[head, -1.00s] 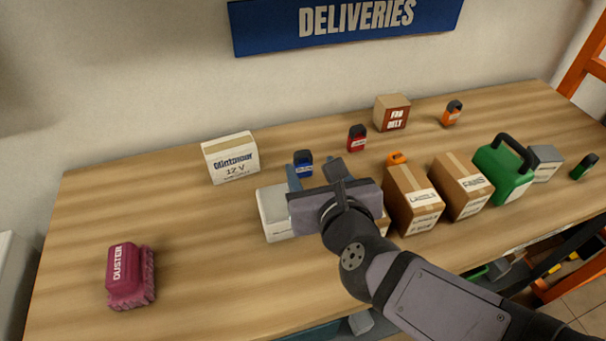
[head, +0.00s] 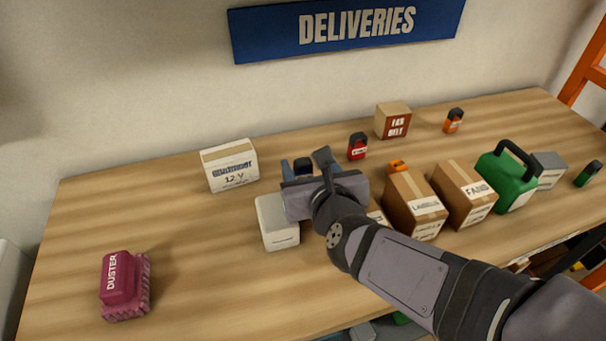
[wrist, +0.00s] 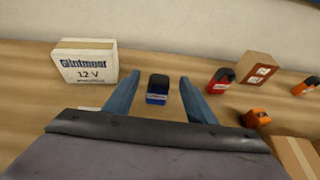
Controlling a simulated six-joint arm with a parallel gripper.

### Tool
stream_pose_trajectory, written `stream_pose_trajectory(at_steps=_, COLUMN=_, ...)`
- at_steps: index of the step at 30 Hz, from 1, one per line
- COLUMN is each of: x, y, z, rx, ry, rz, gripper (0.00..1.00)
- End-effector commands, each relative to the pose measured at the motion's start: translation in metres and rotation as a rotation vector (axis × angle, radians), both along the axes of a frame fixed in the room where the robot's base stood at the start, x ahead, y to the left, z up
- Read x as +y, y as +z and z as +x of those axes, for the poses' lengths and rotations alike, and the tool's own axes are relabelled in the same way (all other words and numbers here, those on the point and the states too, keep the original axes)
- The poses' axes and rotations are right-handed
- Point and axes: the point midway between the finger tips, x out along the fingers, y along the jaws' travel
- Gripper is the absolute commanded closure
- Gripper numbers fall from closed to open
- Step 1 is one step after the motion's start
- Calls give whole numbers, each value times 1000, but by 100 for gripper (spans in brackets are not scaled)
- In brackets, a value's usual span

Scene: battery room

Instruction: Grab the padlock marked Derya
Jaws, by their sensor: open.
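A blue padlock with a dark shackle (wrist: 157,97) stands on the table between the fingers of my open gripper (wrist: 158,82) in the wrist view. Its pale label is too small to read. In the head view my gripper (head: 304,162) hides most of that padlock. A red padlock (head: 357,150) stands to the right, an orange one (head: 453,124) at the back right, and a green one (head: 587,176) at the far right. Another orange padlock (wrist: 256,119) lies behind the cartons. I cannot read the name Derya on any of them.
A Glintmoor 12 V box (head: 230,168) stands left of my gripper and a white box (head: 277,224) below it. Cartons (head: 414,207), a green container (head: 508,182) and a small carton (head: 393,121) stand to the right. A duster (head: 125,285) lies front left.

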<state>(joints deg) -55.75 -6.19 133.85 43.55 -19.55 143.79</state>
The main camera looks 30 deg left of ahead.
Motion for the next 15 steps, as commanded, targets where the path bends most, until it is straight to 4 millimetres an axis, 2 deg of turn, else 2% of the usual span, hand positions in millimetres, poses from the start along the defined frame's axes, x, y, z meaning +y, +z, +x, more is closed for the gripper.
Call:
stream_pose_trajectory(at_steps=5, x=9, y=-6, z=10, rx=0, ry=0, rz=0, gripper=49)
stream_pose_trajectory(at_steps=13, x=10, y=-6, z=11, rx=-1, ry=0, rz=2, gripper=49)
stream_pose_trajectory(at_steps=14, x=10, y=-6, z=11, rx=-2, ry=0, rz=1, gripper=52)
stream_pose_trajectory(at_steps=15, x=10, y=-6, z=11, rx=-1, ry=0, rz=1, gripper=61)
